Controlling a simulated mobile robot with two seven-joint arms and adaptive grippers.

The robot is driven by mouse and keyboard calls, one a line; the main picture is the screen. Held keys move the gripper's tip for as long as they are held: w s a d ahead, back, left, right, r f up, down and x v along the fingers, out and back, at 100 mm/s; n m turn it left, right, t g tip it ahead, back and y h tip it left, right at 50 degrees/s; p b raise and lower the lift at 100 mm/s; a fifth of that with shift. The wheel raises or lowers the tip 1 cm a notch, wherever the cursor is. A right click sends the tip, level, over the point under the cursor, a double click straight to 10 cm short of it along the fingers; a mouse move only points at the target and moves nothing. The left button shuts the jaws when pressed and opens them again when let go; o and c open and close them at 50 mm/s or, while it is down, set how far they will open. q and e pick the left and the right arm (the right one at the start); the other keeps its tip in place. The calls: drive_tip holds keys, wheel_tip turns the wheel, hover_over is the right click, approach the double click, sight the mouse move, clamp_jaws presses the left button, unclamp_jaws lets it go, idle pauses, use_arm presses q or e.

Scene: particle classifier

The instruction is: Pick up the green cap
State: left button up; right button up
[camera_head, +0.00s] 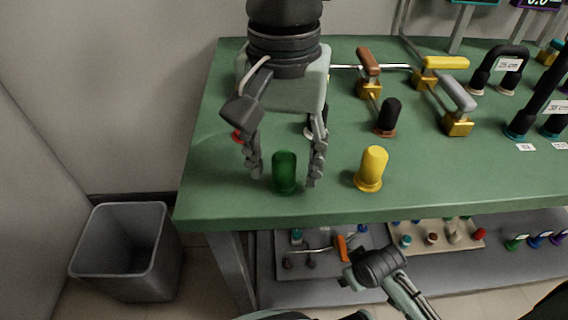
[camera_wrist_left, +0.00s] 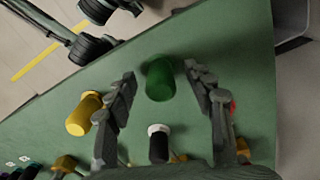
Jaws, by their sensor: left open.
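The green cap (camera_head: 284,172) stands upright on the green table near its front left edge. My left gripper (camera_head: 287,178) is open, with one finger on each side of the cap and a gap on both sides. In the left wrist view the green cap (camera_wrist_left: 160,79) sits between the open fingertips of the left gripper (camera_wrist_left: 163,82), not gripped. My right gripper (camera_head: 368,268) is low in front of the table, seen at a distance; its finger state is unclear.
A yellow cap (camera_head: 372,168) stands to the right of the green cap. A black cap with a white base (camera_wrist_left: 159,143) is just behind it. Valves with yellow (camera_head: 446,62) and brown handles stand farther back. A grey bin (camera_head: 127,250) is on the floor at left.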

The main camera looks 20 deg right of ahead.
sight(283, 161)
use_arm(q)
drive_tip(key=shift+c, duration=0.5)
drive_tip(key=c, duration=1)
drive_tip(key=shift+r, duration=0.5)
drive_tip(key=r, duration=0.3)
drive_tip(key=shift+s+a+r, duration=0.2)
drive_tip(key=shift+s+r, duration=0.1)
drive_tip(key=shift+s, duration=0.1)
drive_tip(key=shift+s+a+r+b, duration=0.2)
drive_tip(key=shift+s+a+r, duration=0.8)
drive_tip(key=shift+s, duration=0.5)
drive_tip(key=shift+s+a+r+b, duration=0.15)
drive_tip(key=shift+s+a+r, duration=0.9)
drive_tip(key=shift+s, duration=0.5)
drive_tip(key=shift+s+a+r+b, duration=0.2)
drive_tip(key=shift+s+a+r, duration=0.65)
drive_tip(key=shift+s+r, duration=0.5)
use_arm(e)
drive_tip(key=shift+s+d+r, duration=0.1)
drive_tip(key=shift+s+r, duration=0.05)
drive_tip(key=shift+r, duration=1.15)
